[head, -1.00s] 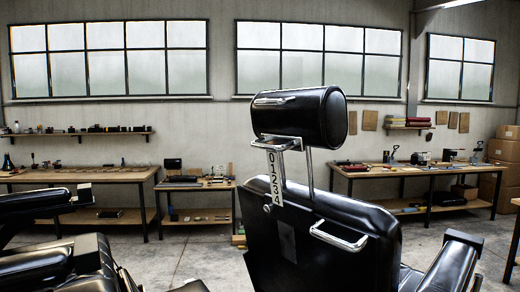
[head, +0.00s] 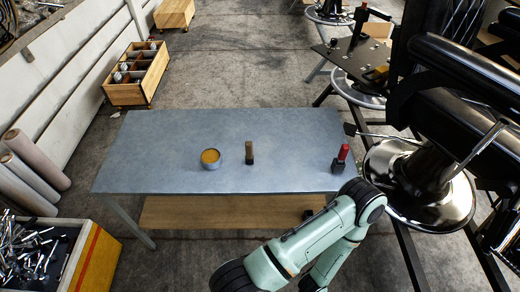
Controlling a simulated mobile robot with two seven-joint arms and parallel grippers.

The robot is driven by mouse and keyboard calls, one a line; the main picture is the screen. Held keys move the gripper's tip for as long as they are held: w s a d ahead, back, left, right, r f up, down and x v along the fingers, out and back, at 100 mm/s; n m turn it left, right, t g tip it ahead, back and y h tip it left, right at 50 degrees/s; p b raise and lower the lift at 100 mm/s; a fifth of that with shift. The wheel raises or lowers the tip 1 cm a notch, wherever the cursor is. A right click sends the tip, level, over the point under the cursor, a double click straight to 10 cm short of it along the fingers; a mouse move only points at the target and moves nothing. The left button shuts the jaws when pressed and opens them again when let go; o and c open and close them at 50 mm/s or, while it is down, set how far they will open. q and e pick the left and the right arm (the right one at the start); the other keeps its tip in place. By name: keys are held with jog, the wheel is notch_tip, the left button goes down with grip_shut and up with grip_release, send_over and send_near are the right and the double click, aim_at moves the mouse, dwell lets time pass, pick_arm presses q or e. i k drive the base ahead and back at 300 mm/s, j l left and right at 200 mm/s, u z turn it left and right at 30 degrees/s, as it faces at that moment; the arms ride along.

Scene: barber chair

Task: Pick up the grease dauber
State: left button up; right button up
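A small upright brown block-like piece with a darker lower part (head: 250,153) stands on the grey metal table (head: 160,135); it may be the grease dauber, but it is too small to be sure. Just left of it, and apart from it, stands a round grey tin (head: 212,159) with yellow-orange contents. A dark piece with a red upright top (head: 341,160) stands near the table's right end. A pale green arm of mine bends in from the bottom, its elbow near the table's front right corner. Neither gripper can be made out.
A barber chair with a round chrome base (head: 455,198) stands close on the right. A wooden shelf (head: 215,212) lies below the tabletop. A crate of metal parts (head: 85,255) and brown rolls (head: 25,172) are at left. A wooden box (head: 155,75) stands behind on open floor.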

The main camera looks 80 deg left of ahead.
aim_at(249, 157)
jog(key=u, duration=2.95)
